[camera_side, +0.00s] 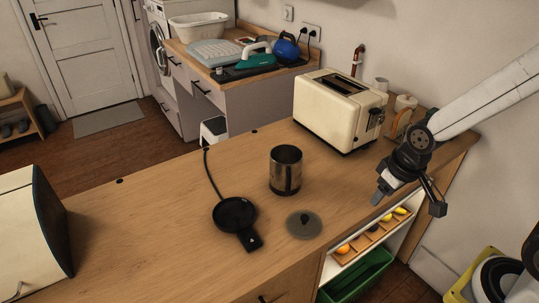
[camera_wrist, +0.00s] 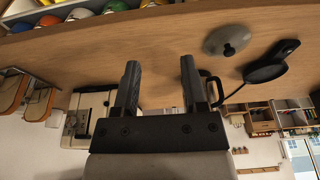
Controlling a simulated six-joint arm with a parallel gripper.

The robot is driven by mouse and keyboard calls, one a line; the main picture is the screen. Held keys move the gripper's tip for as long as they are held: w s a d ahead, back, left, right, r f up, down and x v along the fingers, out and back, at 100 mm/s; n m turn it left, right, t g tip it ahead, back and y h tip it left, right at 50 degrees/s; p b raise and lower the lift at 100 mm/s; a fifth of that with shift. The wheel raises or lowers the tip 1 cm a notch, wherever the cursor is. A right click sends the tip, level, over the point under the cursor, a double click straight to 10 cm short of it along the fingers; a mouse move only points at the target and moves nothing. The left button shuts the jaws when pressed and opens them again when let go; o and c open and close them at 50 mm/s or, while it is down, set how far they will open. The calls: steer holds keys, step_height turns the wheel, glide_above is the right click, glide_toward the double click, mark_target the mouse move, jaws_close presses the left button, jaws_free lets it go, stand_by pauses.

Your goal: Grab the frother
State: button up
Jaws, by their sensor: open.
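The frother (camera_side: 286,171) is a dark metal cylinder standing upright on the wooden counter, right of the black base (camera_side: 234,214) with its cord. A round grey translucent lid (camera_side: 304,223) with a dark knob lies in front of it. My gripper (camera_side: 409,200) is open and empty, well to the right of the frother, over the counter's right end. In the wrist view, the spread fingers (camera_wrist: 160,64) show nothing held. The lid (camera_wrist: 228,40) and base (camera_wrist: 268,68) are beyond the right finger. A dark handle-like loop shows beside that finger; the frother itself seems mostly hidden there.
A cream box-like appliance (camera_side: 32,235) is at the left.

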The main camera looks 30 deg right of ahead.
steer(key=shift+w, duration=0.1)
steer(key=w+n+t, duration=0.3)
steer(key=w+t, duration=0.2)
steer(key=w, duration=0.5)
steer(key=w+a+n+t+y, duration=0.3)
steer(key=w+a+y, duration=0.3)
steer(key=y, duration=0.2)
steer(key=shift+w+r+n, duration=0.15)
steer(key=shift+r+n, duration=0.15)
steer(key=shift+n, duration=0.4)
steer(key=shift+a, duration=0.1)
steer(key=shift+x, duration=1.3)
